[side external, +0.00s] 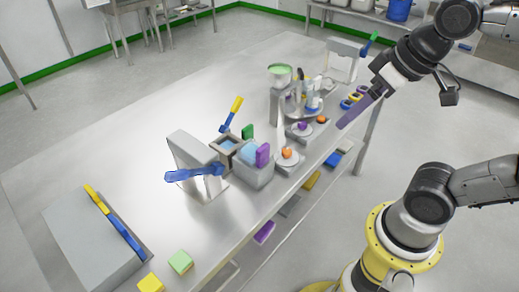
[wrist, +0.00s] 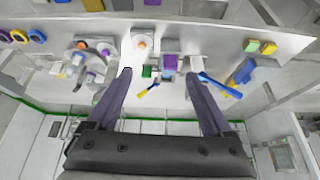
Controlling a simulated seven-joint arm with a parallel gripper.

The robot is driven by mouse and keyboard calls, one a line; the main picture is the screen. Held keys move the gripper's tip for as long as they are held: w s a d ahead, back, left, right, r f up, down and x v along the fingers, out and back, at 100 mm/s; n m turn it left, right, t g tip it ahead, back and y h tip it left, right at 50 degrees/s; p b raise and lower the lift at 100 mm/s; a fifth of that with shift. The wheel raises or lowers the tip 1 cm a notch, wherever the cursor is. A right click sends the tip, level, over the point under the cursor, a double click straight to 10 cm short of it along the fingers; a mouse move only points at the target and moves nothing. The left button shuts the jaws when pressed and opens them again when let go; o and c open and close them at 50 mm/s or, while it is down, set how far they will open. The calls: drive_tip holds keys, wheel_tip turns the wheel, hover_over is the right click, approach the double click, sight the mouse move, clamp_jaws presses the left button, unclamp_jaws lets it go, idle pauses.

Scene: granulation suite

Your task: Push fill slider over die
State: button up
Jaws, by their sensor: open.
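My gripper (side external: 350,115) is open and empty, held in the air above the right side of the table; its two dark purple fingers spread apart in the wrist view (wrist: 160,75). A grey block station with a light-blue top (side external: 250,153) stands mid-table. A purple upright piece (side external: 263,155) is at its right end and shows in the wrist view (wrist: 170,62). A brown square frame with a light-blue inside (side external: 227,146) sits to its left. I cannot tell for sure which parts are the fill slider and the die. My gripper is apart from all of them.
A grey press-like stand (side external: 190,160) has a blue lever (side external: 195,173). A yellow-blue lever (side external: 232,112) rises behind the brown frame. Orange-knobbed (side external: 287,153) pieces stand right of the station. A large grey box (side external: 95,240) is at front left. The table's left middle is bare.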

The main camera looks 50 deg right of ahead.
drive_tip(key=w+r+g, duration=0.2)
drive_tip(key=w, duration=0.6)
drive_tip(key=g, duration=0.3)
hover_over(263, 147)
wheel_tip(263, 147, down, 9)
wheel_tip(263, 147, down, 13)
drive_tip(key=shift+f, duration=0.1)
clamp_jaws()
drive_tip(key=shift+w, duration=0.1)
